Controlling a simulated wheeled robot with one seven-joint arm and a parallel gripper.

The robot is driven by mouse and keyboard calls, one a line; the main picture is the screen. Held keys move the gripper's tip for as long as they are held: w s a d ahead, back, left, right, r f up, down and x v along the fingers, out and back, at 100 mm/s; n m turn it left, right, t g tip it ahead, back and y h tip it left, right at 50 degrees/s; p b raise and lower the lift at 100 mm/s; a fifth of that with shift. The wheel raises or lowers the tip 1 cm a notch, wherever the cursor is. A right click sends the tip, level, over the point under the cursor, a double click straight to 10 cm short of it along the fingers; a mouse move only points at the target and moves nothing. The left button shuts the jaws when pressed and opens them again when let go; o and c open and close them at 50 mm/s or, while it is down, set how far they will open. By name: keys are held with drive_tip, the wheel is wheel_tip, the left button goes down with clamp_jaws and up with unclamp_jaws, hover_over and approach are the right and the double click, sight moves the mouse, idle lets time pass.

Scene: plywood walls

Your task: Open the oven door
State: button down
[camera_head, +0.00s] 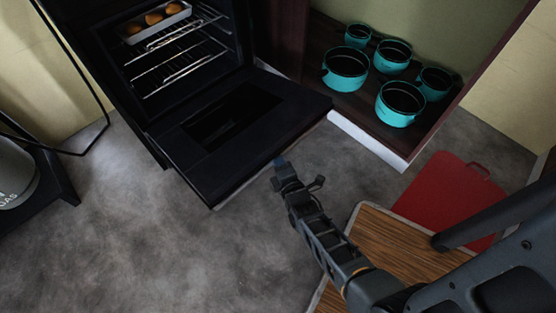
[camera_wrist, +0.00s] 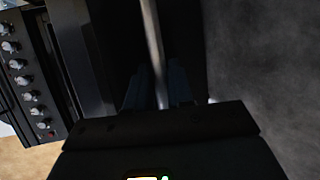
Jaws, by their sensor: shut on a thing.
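The black oven (camera_head: 185,50) stands at the upper left in the head view, with its racks showing. Its door (camera_head: 180,145) is swung down and lies roughly level, its inner face and dark window up. My gripper (camera_head: 279,164) is at the door's outer edge, on the near right side. In the wrist view, a silver handle bar (camera_wrist: 151,35) runs down between the dim fingers of my gripper (camera_wrist: 160,85), which is shut on it. The door's outer face is hidden in the head view. Oven knobs (camera_wrist: 22,80) line the left of the wrist view.
A tray (camera_head: 152,20) with several brown round items sits on the upper rack. An open cabinet (camera_head: 365,138) with several teal pots (camera_head: 346,67) is to the right. A red board (camera_head: 445,195) and a wooden board (camera_head: 385,245) are at lower right. The grey floor (camera_head: 150,250) is clear at lower left.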

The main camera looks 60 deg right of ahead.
sight(277, 154)
drive_tip(key=r+p, duration=0.1)
drive_tip(key=r, duration=0.1)
drive_tip(key=w+r+p, duration=0.1)
drive_tip(key=r, duration=0.2)
drive_tip(key=shift+d, duration=0.1)
drive_tip(key=c, duration=1.1)
unclamp_jaws()
